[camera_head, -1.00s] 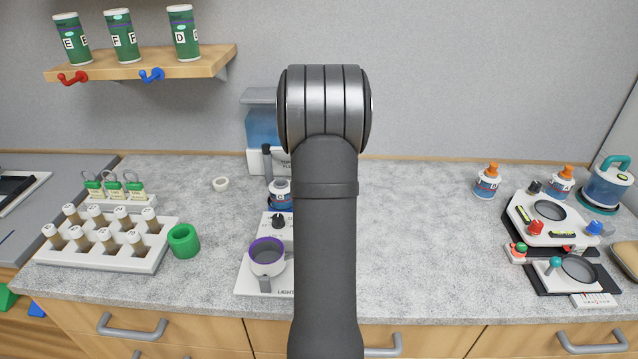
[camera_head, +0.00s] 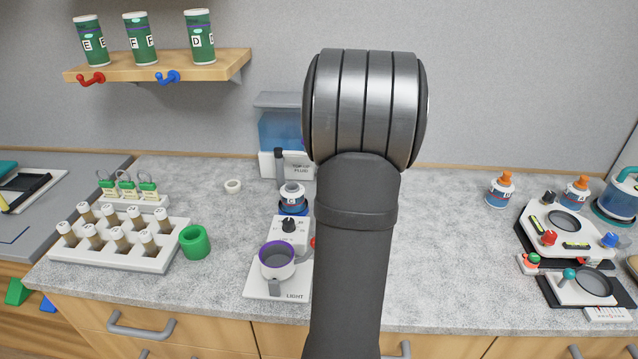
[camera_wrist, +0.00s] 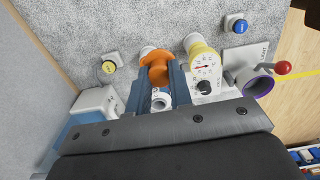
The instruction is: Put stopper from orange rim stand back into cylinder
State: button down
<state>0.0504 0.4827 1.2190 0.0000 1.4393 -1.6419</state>
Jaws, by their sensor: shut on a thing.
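In the wrist view my gripper (camera_wrist: 159,74) is shut on an orange piece (camera_wrist: 156,62) with a broad head, which looks like the stopper. A pale round thing shows partly behind it, and I cannot tell whether they touch. A white, yellow-rimmed vessel (camera_wrist: 200,48) stands just right of the fingertips. I cannot tell surely which vessel is the cylinder or the orange rim stand. In the head view my arm hides the gripper and what it holds.
A purple-rimmed cup (camera_head: 277,262) stands on a light unit, near a black knob (camera_head: 289,225). A vial rack (camera_head: 120,245) and green ring (camera_head: 195,242) are at left. Orange-topped bottles (camera_head: 501,190) are at right. Open worktop (camera_head: 455,260) lies right of my arm.

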jog(key=w+a+r, duration=0.1)
jog(key=a, duration=0.6)
jog(key=shift+w+a+f, duration=0.6)
jog(key=shift+a+f, duration=1.05)
jog(key=shift+a, duration=0.05)
jog(key=shift+w+a+f, duration=0.55)
jog(key=shift+a+f, duration=1.15)
jog(key=shift+a, duration=0.05)
jog(key=shift+w+a+f, duration=0.6)
jog(key=shift+a+f, duration=1.05)
jog(key=shift+a, duration=0.05)
jog(key=shift+f, duration=0.15)
jog(key=c, duration=1.3)
grip_release()
notch_tip(320, 180, up, 12)
jog(key=shift+r, duration=0.2)
